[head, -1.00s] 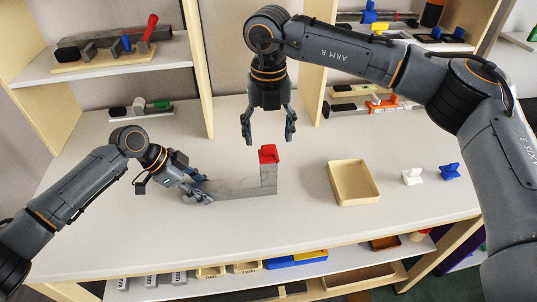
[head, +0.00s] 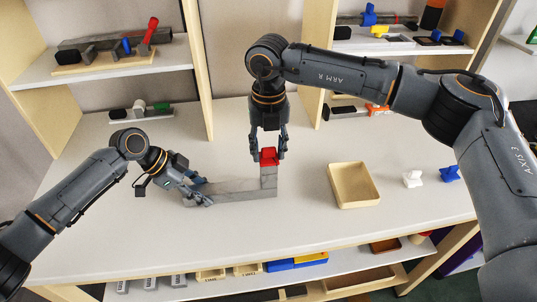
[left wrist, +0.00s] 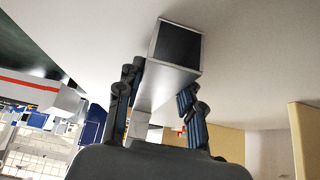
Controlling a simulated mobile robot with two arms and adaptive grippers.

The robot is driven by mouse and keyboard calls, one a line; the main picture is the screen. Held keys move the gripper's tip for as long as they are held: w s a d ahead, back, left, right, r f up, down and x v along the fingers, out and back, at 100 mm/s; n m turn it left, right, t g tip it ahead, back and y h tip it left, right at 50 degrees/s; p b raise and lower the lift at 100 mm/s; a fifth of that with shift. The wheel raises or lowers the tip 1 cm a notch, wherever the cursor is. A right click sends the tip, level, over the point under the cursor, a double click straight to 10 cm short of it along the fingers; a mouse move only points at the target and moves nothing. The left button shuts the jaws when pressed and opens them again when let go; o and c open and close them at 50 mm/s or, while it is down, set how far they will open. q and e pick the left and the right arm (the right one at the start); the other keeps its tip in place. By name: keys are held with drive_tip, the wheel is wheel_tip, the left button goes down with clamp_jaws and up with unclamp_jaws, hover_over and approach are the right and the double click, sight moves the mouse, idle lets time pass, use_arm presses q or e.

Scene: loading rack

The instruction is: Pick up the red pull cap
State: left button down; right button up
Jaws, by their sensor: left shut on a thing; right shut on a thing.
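The red pull cap (head: 268,157) sits on top of the upright end of a grey L-shaped metal part (head: 240,187) on the table. My right gripper (head: 268,152) points down from above and is shut on the red cap, one finger on each side. My left gripper (head: 199,190) is shut on the other, low end of the grey part. In the left wrist view my left fingers (left wrist: 160,105) are on both sides of the grey bar (left wrist: 178,60), whose dark square end faces the camera. The fingertips of the left gripper are partly hidden in the head view.
An empty cream tray (head: 354,201) is right of the grey part. A white piece (head: 412,179) and a blue piece (head: 449,174) stand further right. Shelves with parts (head: 115,62) are at the back. The front of the table is clear.

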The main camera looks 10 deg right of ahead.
sight(269, 147)
use_arm(q)
drive_tip(key=shift+f, duration=0.1)
use_arm(e)
wheel_tip(269, 147, up, 10)
drive_tip(key=shift+f, duration=0.25)
drive_tip(key=shift+r, duration=0.3)
drive_tip(key=c, duration=0.3)
drive_tip(key=shift+f, duration=0.15)
drive_tip(key=shift+f, duration=0.9)
use_arm(q)
drive_tip(key=c, duration=0.8)
unclamp_jaws()
drive_tip(key=shift+o, duration=0.2)
